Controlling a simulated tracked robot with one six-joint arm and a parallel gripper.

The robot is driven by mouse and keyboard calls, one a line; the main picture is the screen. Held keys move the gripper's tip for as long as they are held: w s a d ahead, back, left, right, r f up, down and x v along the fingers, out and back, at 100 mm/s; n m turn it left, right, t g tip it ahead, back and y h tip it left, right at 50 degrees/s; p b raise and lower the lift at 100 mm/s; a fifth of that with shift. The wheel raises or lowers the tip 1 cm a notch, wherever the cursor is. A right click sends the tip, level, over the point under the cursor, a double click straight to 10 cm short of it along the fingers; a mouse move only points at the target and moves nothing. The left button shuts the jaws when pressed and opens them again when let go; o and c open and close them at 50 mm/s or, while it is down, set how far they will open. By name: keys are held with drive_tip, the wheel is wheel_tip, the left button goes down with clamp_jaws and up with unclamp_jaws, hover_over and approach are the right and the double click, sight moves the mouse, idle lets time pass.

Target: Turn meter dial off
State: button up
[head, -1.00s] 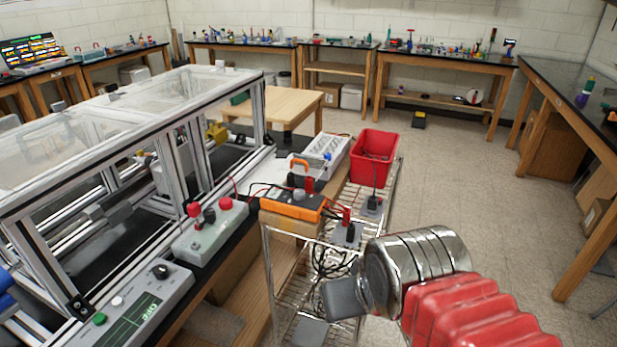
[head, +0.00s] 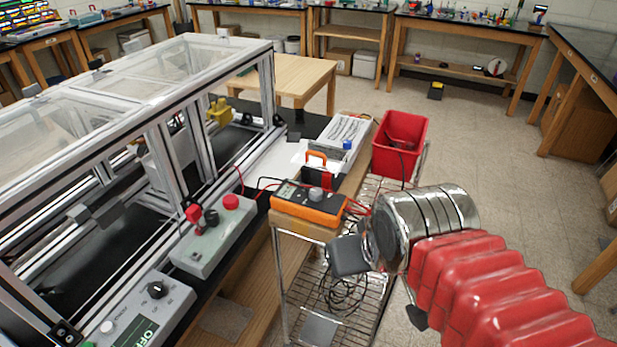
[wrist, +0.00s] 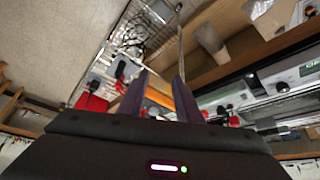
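The orange meter (head: 290,211) lies on a wooden board at the top of a wire cart. Its round grey dial (head: 316,195) faces up, with a small display to its left. The dial's pointer setting is too small to read. My gripper (head: 350,256) is in front of the meter and to its right, apart from it. In the wrist view, my gripper (wrist: 160,82) has its two dark fingers spread with nothing held between them. Part of the orange meter (wrist: 158,97) shows beyond and between the fingers; its dial cannot be made out there.
A red bin (head: 401,150) and a white tray (head: 345,131) stand behind the meter. A grey control box (head: 211,240) with red knobs is to the left, beside the extrusion frame (head: 180,142). Red and black leads run around the meter. Open floor lies to the right.

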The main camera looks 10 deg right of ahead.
drive_tip(key=shift+w+a, duration=0.1)
drive_tip(key=shift+w, duration=0.05)
drive_tip(key=o, duration=0.3)
drive_tip(key=shift+w+r, duration=0.15)
drive_tip(key=shift+o, duration=0.3)
drive_tip(key=shift+w+r, duration=0.2)
drive_tip(key=shift+r, duration=0.05)
drive_tip(key=w+r+m+g, duration=0.2)
drive_tip(key=w+m, duration=0.4)
drive_tip(key=w, duration=0.7)
drive_tip(key=w+r+m+g, duration=0.3)
drive_tip(key=w+r+m, duration=0.2)
drive_tip(key=w, duration=0.7)
drive_tip(key=shift+w+r+m+g, duration=0.2)
drive_tip(key=shift+w+m+g, duration=0.15)
drive_tip(key=shift+m, duration=0.25)
drive_tip(key=shift+a+f, duration=0.1)
